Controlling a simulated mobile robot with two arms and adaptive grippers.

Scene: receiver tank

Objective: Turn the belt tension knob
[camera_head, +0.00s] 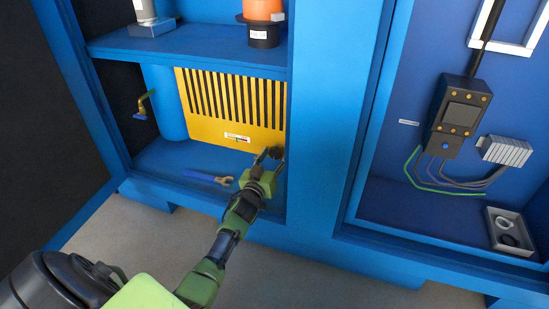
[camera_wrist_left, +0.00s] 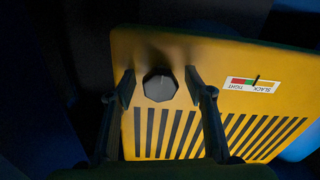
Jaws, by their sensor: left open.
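The belt tension knob (camera_wrist_left: 160,85) is a dark, faceted knob on a yellow slotted panel (camera_wrist_left: 215,60). In the left wrist view my left gripper (camera_wrist_left: 161,90) is open, with one finger on each side of the knob and a visible gap to each. In the head view my left gripper (camera_head: 268,154) is at the lower right corner of the yellow panel (camera_head: 225,127) and largely hides the knob. A tension gauge (camera_wrist_left: 250,85) with red, yellow and green bands and the words SLACK and TIGHT is beside the knob; its black needle stands near the middle. My right gripper is out of view.
A blue-handled wrench (camera_head: 208,177) lies on the cabinet floor left of my gripper. A blue cylinder (camera_head: 165,105) with a brass valve (camera_head: 143,104) stands left of the panel. A blue shelf (camera_head: 190,45) is above; a blue post (camera_head: 328,110) is close on the right.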

